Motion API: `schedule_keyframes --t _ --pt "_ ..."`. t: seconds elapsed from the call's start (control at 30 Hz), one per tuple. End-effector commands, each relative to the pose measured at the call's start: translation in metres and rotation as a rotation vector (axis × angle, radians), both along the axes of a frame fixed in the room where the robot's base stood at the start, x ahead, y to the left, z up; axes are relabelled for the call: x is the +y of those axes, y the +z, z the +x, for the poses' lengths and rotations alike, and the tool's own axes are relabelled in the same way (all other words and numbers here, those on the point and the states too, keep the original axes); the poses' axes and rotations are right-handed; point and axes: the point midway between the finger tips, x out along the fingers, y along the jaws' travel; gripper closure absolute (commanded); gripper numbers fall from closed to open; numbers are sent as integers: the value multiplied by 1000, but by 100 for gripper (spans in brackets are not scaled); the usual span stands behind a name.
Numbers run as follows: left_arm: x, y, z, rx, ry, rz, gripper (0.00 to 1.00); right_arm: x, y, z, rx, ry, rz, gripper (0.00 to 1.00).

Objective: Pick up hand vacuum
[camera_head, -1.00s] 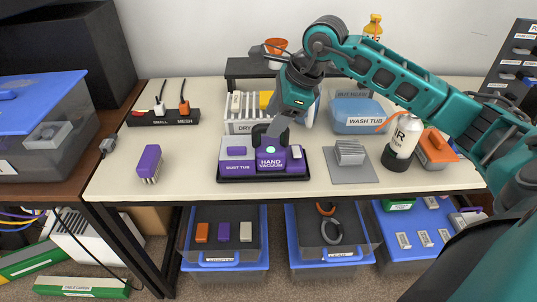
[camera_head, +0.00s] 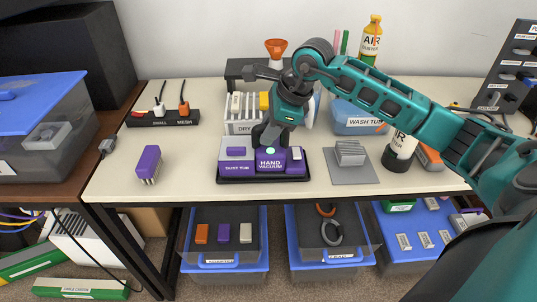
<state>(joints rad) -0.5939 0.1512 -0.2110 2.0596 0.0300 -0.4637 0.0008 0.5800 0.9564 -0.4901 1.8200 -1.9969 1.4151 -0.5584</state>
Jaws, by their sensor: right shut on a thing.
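The purple hand vacuum (camera_head: 270,163) sits in a dark tray (camera_head: 263,180) at the front middle of the table, labelled "HAND VACUUM". A purple and grey "DUST TUB" (camera_head: 237,165) stands at its left in the same tray. My right gripper (camera_head: 268,141) comes down from above onto the vacuum's top and is shut on its dark upper part. The arm hides much of the grip. The vacuum still appears to be in the tray. My left gripper is not in view.
A "DRY" rack (camera_head: 240,127) stands close behind the tray. A heatsink on a grey mat (camera_head: 342,176) lies to the right, near a white bottle (camera_head: 401,145) and the blue wash tub (camera_head: 350,118). A purple brush (camera_head: 149,163) stands left, with clear table between.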

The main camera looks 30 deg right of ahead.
Motion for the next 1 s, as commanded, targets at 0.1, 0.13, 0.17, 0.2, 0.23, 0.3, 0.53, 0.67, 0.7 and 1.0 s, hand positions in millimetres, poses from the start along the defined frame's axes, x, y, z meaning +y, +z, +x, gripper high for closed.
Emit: schedule_keyframes --t 0.1,0.13,0.17,0.2,0.23,0.3,0.53,0.67,0.7,1.0 --pt "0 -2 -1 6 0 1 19 0 0 0 0 0 0 98" --pt "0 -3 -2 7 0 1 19 0 0 0 0 0 0 100" --pt "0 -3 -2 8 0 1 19 0 0 0 -1 0 1 100" --pt "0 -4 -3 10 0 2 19 0 0 0 -1 0 1 100" --pt "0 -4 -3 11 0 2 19 0 0 0 -1 0 1 100" --pt "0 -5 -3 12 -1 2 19 0 0 0 -1 0 1 100" --pt "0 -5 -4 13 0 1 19 0 0 0 -1 0 1 100" --pt "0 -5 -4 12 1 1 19 0 0 0 -1 0 0 100" --pt "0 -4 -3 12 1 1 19 0 0 0 -1 0 0 100" --pt "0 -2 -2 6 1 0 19 0 0 0 -1 0 0 100"
